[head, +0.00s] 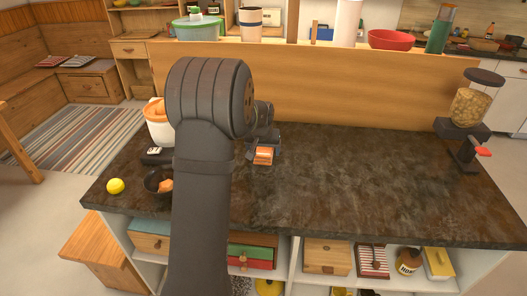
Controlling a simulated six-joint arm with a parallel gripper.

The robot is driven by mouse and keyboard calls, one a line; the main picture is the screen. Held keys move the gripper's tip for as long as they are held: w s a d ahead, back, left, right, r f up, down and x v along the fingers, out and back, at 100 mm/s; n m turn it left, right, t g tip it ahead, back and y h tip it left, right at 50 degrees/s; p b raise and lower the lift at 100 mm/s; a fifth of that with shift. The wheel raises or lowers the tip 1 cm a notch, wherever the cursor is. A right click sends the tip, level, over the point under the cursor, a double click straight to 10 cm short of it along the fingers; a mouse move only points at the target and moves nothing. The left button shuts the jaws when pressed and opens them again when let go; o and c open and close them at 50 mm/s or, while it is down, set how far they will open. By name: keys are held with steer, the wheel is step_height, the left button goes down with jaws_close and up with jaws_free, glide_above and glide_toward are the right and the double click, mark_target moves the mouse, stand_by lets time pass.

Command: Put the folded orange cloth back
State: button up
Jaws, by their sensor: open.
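The folded orange cloth (263,156) is a small orange block with pale stripes on the dark stone counter (350,180), left of the middle in the head view. My gripper (264,146) is open right at the cloth's far side, low over the counter. Its dark fingers are small here, and I cannot tell whether they touch the cloth or stand around it. My own arm hides the counter just left of the cloth.
A white pot with orange contents (157,120), a dark bowl (155,181) and a yellow ball (115,186) stand at the left. A dispenser (468,110) stands at the right. Drawers (327,256) and jars sit below. The counter's middle right is clear.

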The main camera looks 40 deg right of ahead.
steer(key=v, duration=1.1)
steer(key=x, duration=1.2)
steer(key=shift+f, duration=0.2)
step_height(320, 180, up, 3)
steer(key=shift+f, duration=0.15)
steer(key=shift+r, duration=0.65)
